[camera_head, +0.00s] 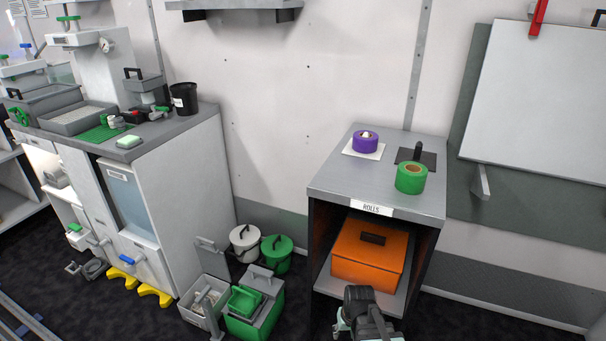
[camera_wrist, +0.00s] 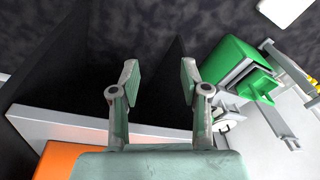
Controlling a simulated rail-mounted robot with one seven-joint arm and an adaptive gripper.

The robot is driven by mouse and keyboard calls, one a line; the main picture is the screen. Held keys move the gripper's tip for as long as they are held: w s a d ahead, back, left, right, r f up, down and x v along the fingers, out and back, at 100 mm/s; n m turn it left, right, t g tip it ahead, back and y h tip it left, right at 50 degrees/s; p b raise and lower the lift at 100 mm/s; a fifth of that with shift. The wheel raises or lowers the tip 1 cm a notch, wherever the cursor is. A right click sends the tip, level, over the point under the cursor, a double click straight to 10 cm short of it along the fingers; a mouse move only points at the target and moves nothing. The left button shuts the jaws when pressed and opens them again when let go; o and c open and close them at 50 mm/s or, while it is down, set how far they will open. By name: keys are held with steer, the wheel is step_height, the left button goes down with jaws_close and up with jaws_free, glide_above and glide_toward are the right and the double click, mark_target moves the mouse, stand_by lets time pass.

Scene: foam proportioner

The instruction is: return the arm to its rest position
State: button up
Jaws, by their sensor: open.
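My gripper (camera_wrist: 158,85) is open and empty in the wrist view, its two fingers apart with dark floor and a dark panel behind them. In the head view only part of my arm's end shows at the bottom edge, in front of the small cabinet (camera_head: 320,186) labelled ROLLS; the fingertips are not clear there. An orange box (camera_head: 350,261) sits on the cabinet's lower shelf. A corner of the orange box also shows at the lower left of the wrist view (camera_wrist: 58,160).
A green bin (camera_head: 250,326), a grey bin, a white bucket (camera_head: 243,240) and a green bucket (camera_head: 276,254) stand left of the cabinet. A purple roll (camera_head: 366,143) and a green roll (camera_head: 411,179) sit on its top. A workbench (camera_head: 178,190) stands at left.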

steer(key=s+d+r+m+g+h, duration=0.1)
steer(key=s+d+g, duration=0.1)
steer(key=s+d, duration=0.25)
steer(key=s+f+g, duration=0.3)
steer(key=s+f, duration=0.2)
steer(key=s, duration=0.6)
steer(key=s+f+g, duration=0.3)
steer(key=s+f, duration=0.2)
steer(key=s, duration=0.5)
steer(key=s+f+g, duration=0.2)
steer(key=s+f, duration=0.3)
steer(key=s, duration=0.6)
steer(key=w+r+t+p, duration=0.1)
steer(key=w+r+p, duration=0.2)
steer(key=r+p, duration=1.2)
steer(key=p, duration=0.3)
steer(key=shift+w+a+t, duration=0.15)
steer(key=shift+a+t, duration=0.2)
steer(key=shift+t, duration=0.05)
